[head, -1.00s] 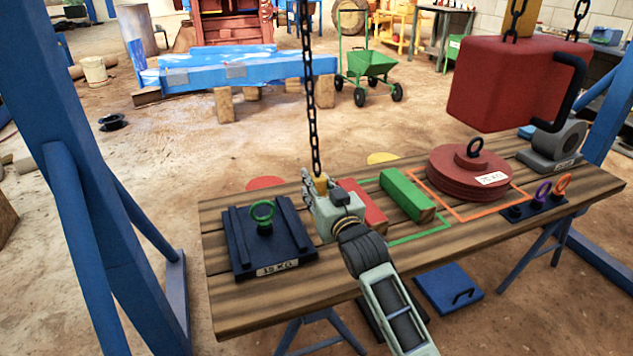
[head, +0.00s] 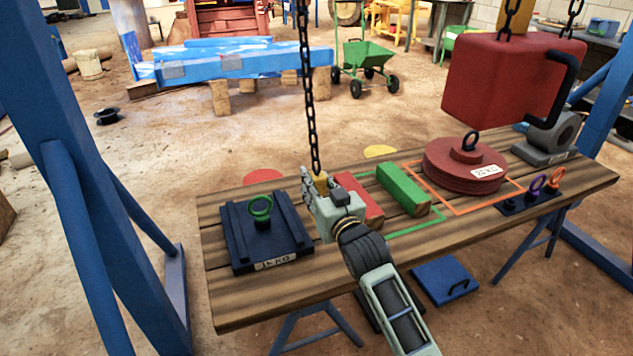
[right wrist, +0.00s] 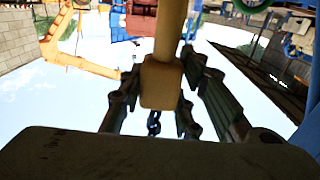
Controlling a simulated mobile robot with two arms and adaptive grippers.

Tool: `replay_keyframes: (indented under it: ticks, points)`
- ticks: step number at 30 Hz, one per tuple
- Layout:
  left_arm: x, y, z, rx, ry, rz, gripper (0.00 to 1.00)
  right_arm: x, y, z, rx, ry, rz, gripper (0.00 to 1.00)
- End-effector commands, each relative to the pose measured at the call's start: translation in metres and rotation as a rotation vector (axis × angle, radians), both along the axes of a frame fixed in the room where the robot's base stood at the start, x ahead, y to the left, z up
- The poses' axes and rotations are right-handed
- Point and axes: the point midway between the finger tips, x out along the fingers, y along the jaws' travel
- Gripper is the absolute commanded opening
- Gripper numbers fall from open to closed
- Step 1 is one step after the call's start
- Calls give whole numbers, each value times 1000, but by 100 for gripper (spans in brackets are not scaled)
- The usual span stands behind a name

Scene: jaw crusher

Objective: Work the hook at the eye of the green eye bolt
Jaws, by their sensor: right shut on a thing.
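The green eye bolt (head: 260,209) stands upright on the dark blue slotted weight plate (head: 239,253), at the left of the wooden table. Its ring looks empty. A black chain (head: 308,100) hangs down to a yellow hook block (head: 320,185). My right gripper (head: 312,186) is shut on this block, to the right of the eye bolt and a little above it in the picture. In the right wrist view the yellow block (right wrist: 162,82) sits between the fingers, and part of a green ring (right wrist: 250,4) shows at the top right. The hook's tip is hidden. My left gripper is out of view.
Red (head: 360,199) and green (head: 403,189) bars lie just right of my right gripper. Further right are a stack of red discs (head: 450,172) and a large hanging red block (head: 505,80). A blue frame post (head: 60,150) stands left of the table (head: 225,305).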

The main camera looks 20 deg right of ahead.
Motion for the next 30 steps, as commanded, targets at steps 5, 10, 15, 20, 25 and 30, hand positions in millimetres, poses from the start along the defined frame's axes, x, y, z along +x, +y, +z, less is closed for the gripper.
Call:
replay_keyframes:
  ticks: [5,10,15,20,25,30]
  points:
    - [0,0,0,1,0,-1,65,0,0,5,0,-11,1,0]
    - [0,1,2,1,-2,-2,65,0,3,5,1,-11,1,0]
    - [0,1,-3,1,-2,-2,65,-1,12,5,1,-11,1,0]
    - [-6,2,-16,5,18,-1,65,-2,20,5,2,-10,1,0]
    - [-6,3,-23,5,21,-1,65,-3,28,6,2,-10,1,0]
    - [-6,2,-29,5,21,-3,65,-3,36,6,1,-10,1,0]
